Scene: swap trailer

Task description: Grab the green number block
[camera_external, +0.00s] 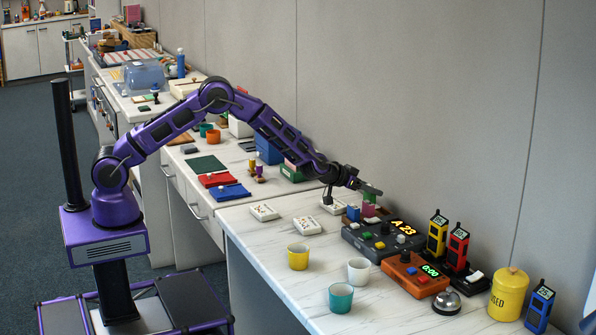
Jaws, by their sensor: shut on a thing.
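My gripper (362,187) is at the end of the purple arm, above the back part of the front white counter. It is shut on a small green piece, which looks like the green number block (373,191). The fingers partly cover the block, and no number can be read on it at this size. A pink block (368,210) is just below the held piece, and a blue block (353,212) is beside it to the left. I cannot tell whether the green piece touches the pink block.
A dark control box (372,246) and an orange timer box (407,284) stand close by on the right. Yellow (298,257), white (358,271) and teal (341,298) cups stand nearer the front. Radios and a yellow canister (508,295) are at right. The counter's left front is clear.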

